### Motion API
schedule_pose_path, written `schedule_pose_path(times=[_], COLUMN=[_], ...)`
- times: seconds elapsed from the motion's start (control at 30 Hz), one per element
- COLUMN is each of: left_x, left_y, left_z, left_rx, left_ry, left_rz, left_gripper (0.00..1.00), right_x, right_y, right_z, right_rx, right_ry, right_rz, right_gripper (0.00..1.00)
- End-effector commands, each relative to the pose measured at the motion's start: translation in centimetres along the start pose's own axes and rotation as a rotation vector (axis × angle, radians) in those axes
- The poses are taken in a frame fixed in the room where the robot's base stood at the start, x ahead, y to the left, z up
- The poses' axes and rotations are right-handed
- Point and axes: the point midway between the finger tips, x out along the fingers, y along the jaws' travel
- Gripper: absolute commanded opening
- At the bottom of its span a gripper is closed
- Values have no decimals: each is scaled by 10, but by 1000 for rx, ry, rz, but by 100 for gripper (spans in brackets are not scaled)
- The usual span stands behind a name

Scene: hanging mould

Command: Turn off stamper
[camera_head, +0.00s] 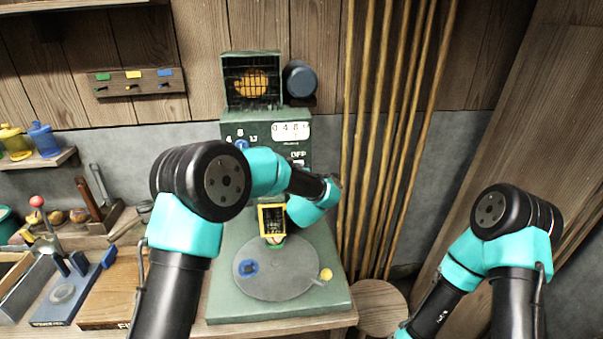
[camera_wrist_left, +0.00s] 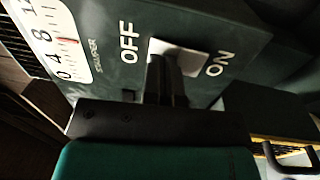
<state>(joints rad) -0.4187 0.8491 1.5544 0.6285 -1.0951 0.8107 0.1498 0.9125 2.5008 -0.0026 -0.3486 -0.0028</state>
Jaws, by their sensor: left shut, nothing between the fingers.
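The stamper (camera_head: 262,118) is a tall green machine against the back wall, with a round grey plate (camera_head: 272,288) on its base. Its front panel carries a switch with a pale plate (camera_wrist_left: 190,60) between the words OFF and ON in the left wrist view. The OFF label (camera_head: 298,154) also shows in the head view. My left gripper (camera_wrist_left: 165,70) is shut and empty, its fingertips at the switch plate and covering part of it. I cannot tell whether they touch it or which way the switch is set. My right arm is at the right; its gripper is out of view.
A yellow-framed part (camera_head: 272,219) stands above the round plate. Thin wooden poles (camera_head: 385,140) lean on the wall right of the stamper. A round wooden stool (camera_head: 382,307) stands beside the base. Tools and a blue-grey press (camera_head: 55,298) crowd the bench at left.

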Motion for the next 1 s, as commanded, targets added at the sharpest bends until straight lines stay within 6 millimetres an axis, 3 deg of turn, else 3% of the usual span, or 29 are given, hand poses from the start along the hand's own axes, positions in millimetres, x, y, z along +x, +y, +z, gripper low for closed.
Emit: schedule_pose_path(times=[0.27,0.8,1.0], left_x=[-20,-117,-136], left_y=[5,25,29], left_z=[6,10,10], left_rx=[-1,0,0], left_ry=[-10,-18,-17], left_rz=[-1,-1,0], left_gripper=[0,0,0], right_x=[0,0,0], right_y=[0,0,0], right_z=[0,0,0], right_rx=[0,0,0], right_ry=[0,0,0], right_rz=[0,0,0], right_gripper=[43,43,43])
